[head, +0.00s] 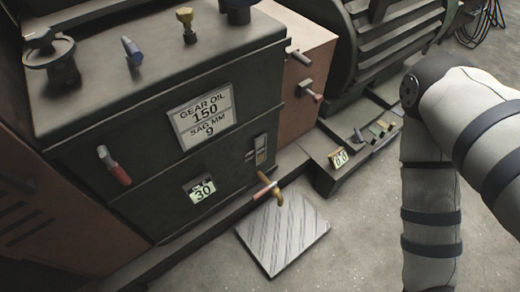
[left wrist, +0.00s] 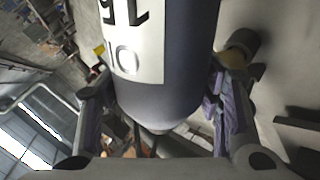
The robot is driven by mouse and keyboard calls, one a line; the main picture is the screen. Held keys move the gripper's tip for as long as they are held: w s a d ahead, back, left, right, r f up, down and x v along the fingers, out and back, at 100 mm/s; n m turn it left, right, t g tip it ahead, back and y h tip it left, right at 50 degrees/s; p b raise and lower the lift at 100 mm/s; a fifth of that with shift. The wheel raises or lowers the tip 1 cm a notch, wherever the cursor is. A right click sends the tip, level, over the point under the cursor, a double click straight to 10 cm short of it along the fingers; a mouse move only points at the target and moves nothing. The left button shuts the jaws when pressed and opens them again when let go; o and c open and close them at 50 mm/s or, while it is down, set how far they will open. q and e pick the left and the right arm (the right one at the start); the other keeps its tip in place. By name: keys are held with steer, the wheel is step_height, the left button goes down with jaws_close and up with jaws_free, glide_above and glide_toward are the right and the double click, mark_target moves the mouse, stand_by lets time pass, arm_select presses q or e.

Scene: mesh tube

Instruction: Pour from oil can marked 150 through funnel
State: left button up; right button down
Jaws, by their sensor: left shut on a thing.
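In the left wrist view, my left gripper (left wrist: 163,98) is shut on a dark cylindrical can (left wrist: 183,75), with one finger on each side of it. The can has a white label (left wrist: 137,45) with large dark characters, upside down and partly cut off, so I cannot read the full number. In the head view, a dark dish-shaped fitting (head: 53,62) stands on the left of the machine's top. I cannot tell whether it is the funnel. My left gripper and the can are not in the head view. My right gripper is not in view.
The dark machine tank (head: 130,130) has a plate (head: 205,115) reading "GEAR OIL 150, SAG MM 9". A brass tap (head: 277,195) juts out above a metal plate (head: 284,232) on the floor. Small fittings stand on the tank top. My right arm fills the right side.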

arm_select(q)
steer(key=shift+r, duration=0.1)
stand_by(0.4)
steer(key=shift+w+r+g+b, duration=0.1)
steer(key=shift+w+g+b, duration=0.25)
steer(key=shift+b, duration=0.1)
steer(key=shift+s+r, duration=0.1)
steer(key=shift+r, duration=0.3)
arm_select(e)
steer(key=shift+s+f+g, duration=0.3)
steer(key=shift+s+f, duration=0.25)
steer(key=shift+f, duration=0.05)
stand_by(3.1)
